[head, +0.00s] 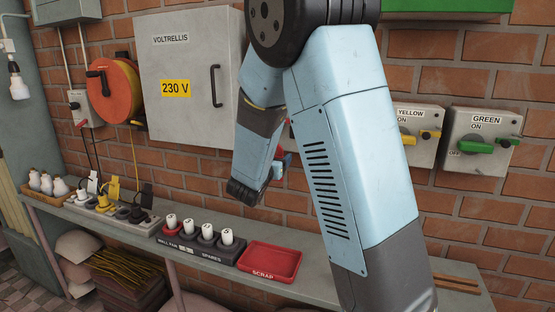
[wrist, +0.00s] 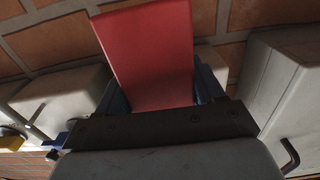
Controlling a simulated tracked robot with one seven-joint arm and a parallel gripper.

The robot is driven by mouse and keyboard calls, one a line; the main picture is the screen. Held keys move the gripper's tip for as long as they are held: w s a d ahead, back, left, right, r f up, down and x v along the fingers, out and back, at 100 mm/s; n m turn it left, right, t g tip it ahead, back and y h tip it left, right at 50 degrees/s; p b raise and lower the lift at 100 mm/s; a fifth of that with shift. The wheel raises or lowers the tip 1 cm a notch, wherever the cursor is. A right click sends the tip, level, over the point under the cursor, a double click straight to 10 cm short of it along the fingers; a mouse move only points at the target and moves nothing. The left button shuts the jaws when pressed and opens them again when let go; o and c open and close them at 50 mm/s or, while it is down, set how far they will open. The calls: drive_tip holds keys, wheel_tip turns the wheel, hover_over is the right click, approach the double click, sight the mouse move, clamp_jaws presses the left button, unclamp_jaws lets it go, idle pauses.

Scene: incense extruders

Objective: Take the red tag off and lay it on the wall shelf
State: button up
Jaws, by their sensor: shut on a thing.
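The red tag (wrist: 150,55) is a flat red piece filling the middle of the wrist view. My gripper (wrist: 160,92) is shut on it, with a dark blue finger at each side of its lower part. In the head view my gripper (head: 277,169) is in front of the brick wall, above the shelf, and a small bit of red shows beside it. My arm hides most of the tag there. I cannot tell whether the tag touches anything behind it. The long grey wall shelf (head: 322,268) runs below, with bare surface right of the red tray.
A red scrap tray (head: 270,262) and a dark rack of white fuses (head: 200,240) stand on the shelf. A grey cabinet (head: 186,75) is left of my gripper. The yellow switch box (head: 412,145) and green switch box (head: 484,140) are right of my arm.

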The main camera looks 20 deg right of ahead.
drive_tip(key=shift+v, duration=1.5)
drive_tip(key=shift+r, duration=0.1)
